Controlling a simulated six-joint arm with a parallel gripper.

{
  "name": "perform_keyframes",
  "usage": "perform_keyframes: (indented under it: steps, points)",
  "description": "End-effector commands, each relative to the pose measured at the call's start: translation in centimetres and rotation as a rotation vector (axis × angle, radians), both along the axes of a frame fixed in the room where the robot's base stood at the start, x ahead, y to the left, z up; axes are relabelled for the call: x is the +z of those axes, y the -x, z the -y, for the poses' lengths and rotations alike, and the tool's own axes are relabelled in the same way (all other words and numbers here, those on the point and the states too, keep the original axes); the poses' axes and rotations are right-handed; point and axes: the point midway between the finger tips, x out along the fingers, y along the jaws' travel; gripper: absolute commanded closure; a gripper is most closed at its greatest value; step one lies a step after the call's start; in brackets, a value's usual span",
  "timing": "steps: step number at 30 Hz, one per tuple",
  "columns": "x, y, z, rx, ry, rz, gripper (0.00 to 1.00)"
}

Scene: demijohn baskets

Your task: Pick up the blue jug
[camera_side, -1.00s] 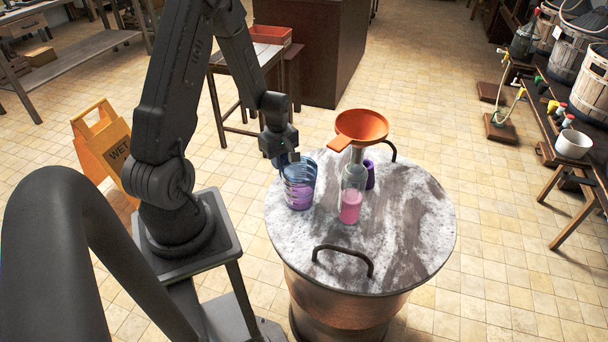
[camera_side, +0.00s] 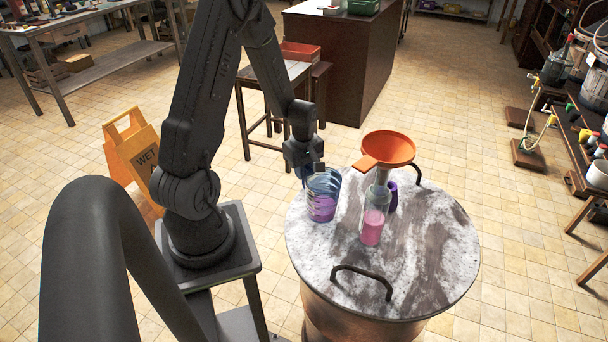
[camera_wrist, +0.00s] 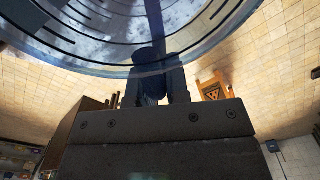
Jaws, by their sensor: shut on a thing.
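The blue jug (camera_side: 321,204) is a clear, blue-tinted vessel with dark markings and purple liquid inside. It is upright at the left rim of the round marbled top. My gripper (camera_side: 309,174) is at its left back side, shut on its handle; the arm comes down from above. In the wrist view the jug's curved, marked wall (camera_wrist: 85,52) fills the top, and my fingers (camera_wrist: 155,92) close around a dark blue piece at its side. I cannot tell whether the jug's base touches the top or is slightly above it.
On the round top (camera_side: 430,235), a bottle of pink liquid (camera_side: 373,222) holds an orange funnel (camera_side: 388,148), with a purple object (camera_side: 392,196) behind. Two dark handles stand up at the front (camera_side: 362,280) and back right. The right side is clear. A yellow wet-floor sign (camera_side: 138,160) stands left.

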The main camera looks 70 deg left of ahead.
Motion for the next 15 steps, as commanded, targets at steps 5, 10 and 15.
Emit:
perform_keyframes:
  steps: [5, 10, 15]
  points:
    - [2.1, 0.2, -0.2, 0.003, -0.003, 0.003, 1.00]
    - [3.1, 2.1, -1.0, 0.005, -0.001, 0.002, 1.00]
    - [4.3, 3.9, -1.9, 0.005, -0.001, 0.002, 1.00]
